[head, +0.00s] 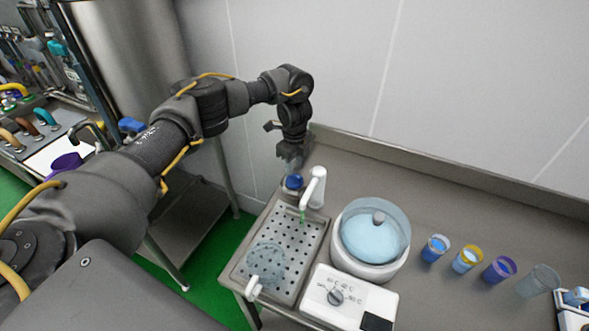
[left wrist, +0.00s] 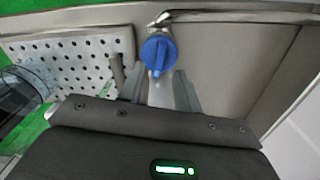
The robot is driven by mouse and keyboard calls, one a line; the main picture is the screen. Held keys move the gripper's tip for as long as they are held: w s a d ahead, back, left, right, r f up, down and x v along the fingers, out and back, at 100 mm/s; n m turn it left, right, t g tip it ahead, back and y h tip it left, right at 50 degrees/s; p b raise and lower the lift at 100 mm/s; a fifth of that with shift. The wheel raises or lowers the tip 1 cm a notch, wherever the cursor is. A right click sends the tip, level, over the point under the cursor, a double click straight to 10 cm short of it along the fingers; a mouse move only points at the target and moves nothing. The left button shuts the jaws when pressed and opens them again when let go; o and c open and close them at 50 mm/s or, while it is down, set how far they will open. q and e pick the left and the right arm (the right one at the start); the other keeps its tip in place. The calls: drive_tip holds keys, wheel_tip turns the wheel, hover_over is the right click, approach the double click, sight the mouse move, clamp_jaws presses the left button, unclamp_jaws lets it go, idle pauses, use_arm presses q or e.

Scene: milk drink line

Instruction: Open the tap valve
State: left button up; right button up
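The tap valve is a round blue knob (head: 293,182) beside the white tap (head: 316,188) at the back of the perforated drain tray (head: 309,259). In the left wrist view the blue knob (left wrist: 158,56) shows clearly, with a raised grip bar across its face. My left gripper (head: 291,165) is just above the knob in the head view. In the left wrist view its two fingers (left wrist: 158,88) are apart, one on each side below the knob, with a gap between them. I cannot tell whether a finger touches the knob. My right gripper is not in view.
A clear vessel (head: 266,258) stands on the drain tray. To the right are a lidded round bath (head: 375,235), a white control box (head: 346,299) with a dial, and several cups, one blue (head: 435,247). The wall with its raised ledge (head: 450,186) is close behind.

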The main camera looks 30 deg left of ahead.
use_arm(q)
wheel_tip(320, 180, up, 7)
drive_tip(key=shift+r, duration=0.15)
idle(0.6)
